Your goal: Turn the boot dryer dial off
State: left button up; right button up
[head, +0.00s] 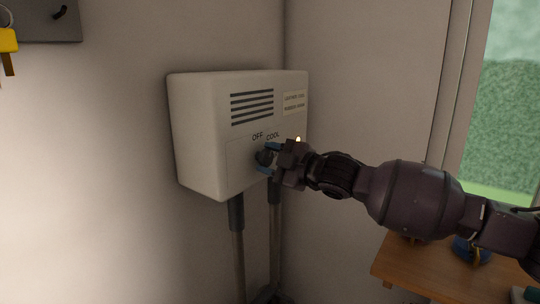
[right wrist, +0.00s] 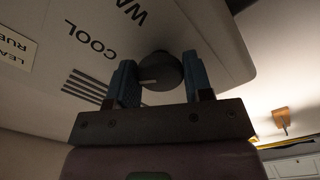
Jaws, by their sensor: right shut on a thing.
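The boot dryer (head: 205,135) is a pale box on the wall, with OFF and COOL printed above its dark dial (head: 262,157). My right gripper (head: 268,160) is at the front panel, its blue fingers shut on the dial. In the right wrist view, the dial (right wrist: 161,72) sits between the two fingers of the gripper (right wrist: 158,82). Its pale mark points left, toward one finger. COOL and part of another word show there; OFF does not. A small yellowish glow shows on the panel just above my gripper. My left gripper is not in view.
Dark-ended pipes (head: 237,215) run down below the dryer. A wooden bench (head: 430,270) with a blue item (head: 470,250) is at the lower right, under my arm. A window is at the right. A dark key board (head: 45,20) hangs at the upper left.

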jog(key=shift+r+n+p, duration=0.25)
jog(key=shift+n+p, duration=0.25)
jog(key=shift+n, duration=0.5)
jog(key=n+p, duration=0.2)
jog(key=n, duration=0.1)
jog(key=shift+f, duration=0.15)
jog(key=shift+f+n+p, duration=0.1)
jog(key=shift+n+p, duration=0.2)
jog(key=shift+n, duration=0.5)
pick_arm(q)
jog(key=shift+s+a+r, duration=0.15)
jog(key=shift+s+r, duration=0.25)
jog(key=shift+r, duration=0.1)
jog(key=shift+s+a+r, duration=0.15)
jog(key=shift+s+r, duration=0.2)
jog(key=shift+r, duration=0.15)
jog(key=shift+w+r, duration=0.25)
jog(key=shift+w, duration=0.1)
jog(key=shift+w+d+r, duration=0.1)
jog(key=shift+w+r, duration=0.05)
pick_arm(e)
jog(key=o, duration=0.9)
pick_arm(q)
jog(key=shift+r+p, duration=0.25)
jog(key=shift+p, duration=0.05)
pick_arm(e)
jog(key=shift+v, duration=5.45)
